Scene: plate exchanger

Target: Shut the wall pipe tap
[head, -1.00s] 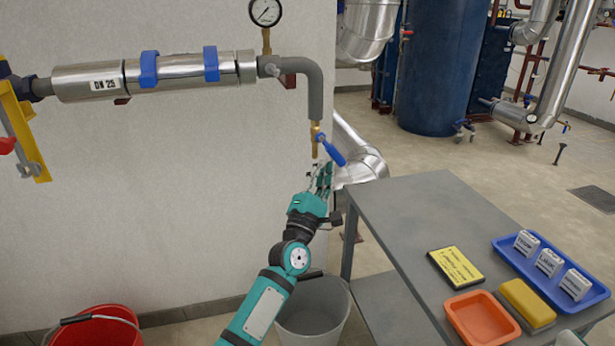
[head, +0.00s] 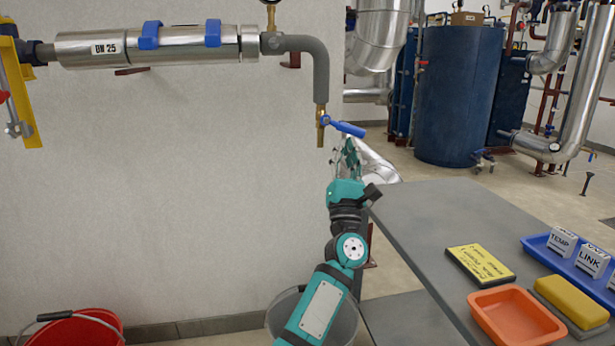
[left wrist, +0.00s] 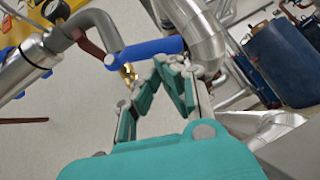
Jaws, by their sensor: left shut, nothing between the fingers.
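The wall pipe tap has a brass body (head: 320,126) hanging from the grey down-pipe, and a blue lever (head: 345,128). The lever points right and slightly down, roughly crosswise to the upright body. In the left wrist view the blue lever (left wrist: 152,50) lies just beyond the fingertips, with a bit of brass at its left end. My left gripper (head: 348,148) is shut and empty, pointing up just below the lever. I cannot tell whether it touches the lever. It also shows in the left wrist view (left wrist: 168,75). My right gripper is not in view.
A grey table (head: 425,225) stands at the right with an orange tray (head: 515,318), a yellow sign (head: 480,265) and a blue tray (head: 537,246). A grey bucket (head: 285,310) is below my arm. A red bucket (head: 75,330) stands at the lower left.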

